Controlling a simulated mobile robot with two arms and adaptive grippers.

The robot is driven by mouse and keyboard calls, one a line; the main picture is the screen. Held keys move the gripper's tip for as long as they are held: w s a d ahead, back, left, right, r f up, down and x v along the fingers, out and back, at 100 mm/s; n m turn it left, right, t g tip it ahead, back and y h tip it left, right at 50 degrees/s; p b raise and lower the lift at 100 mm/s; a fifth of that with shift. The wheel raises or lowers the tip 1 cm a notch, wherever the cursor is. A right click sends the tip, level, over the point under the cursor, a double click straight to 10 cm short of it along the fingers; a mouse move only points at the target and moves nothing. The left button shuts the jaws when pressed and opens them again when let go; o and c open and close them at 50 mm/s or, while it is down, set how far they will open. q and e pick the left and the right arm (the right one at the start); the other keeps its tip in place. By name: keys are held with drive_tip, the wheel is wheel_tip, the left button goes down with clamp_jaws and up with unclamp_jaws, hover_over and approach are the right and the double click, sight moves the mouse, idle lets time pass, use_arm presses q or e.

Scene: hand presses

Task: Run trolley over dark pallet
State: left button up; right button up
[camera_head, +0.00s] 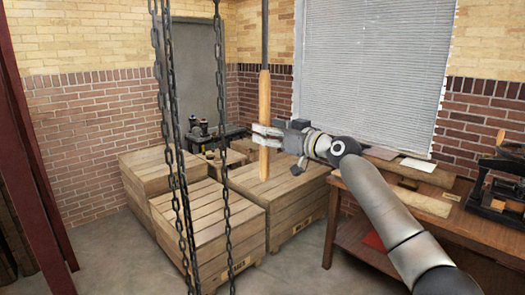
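My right gripper (262,133) reaches in from the right and is level with a wooden handle (264,88), which hangs upright on a dark rod (264,30). Its two fingers point left and cross the handle at mid-height. I cannot tell whether they are closed on it. My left gripper is not in view. No trolley shows, and I cannot make out a clearly dark pallet. Pale wooden crates (210,228) stand on the floor behind two hanging chains (168,110). Another crate (290,200) stands below and behind the handle.
A wooden bench (445,228) with a black hand press (497,185) stands at the right, beneath my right arm. Small machine parts (203,132) stand at the back by a grey door (196,75). A dark red post (38,150) rises at the left. Bare floor (110,255) lies front left.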

drive_tip(key=b+v, duration=0.1)
drive_tip(key=v, duration=0.8)
drive_tip(key=shift+a+f, duration=0.1)
drive_tip(key=shift+f, duration=0.05)
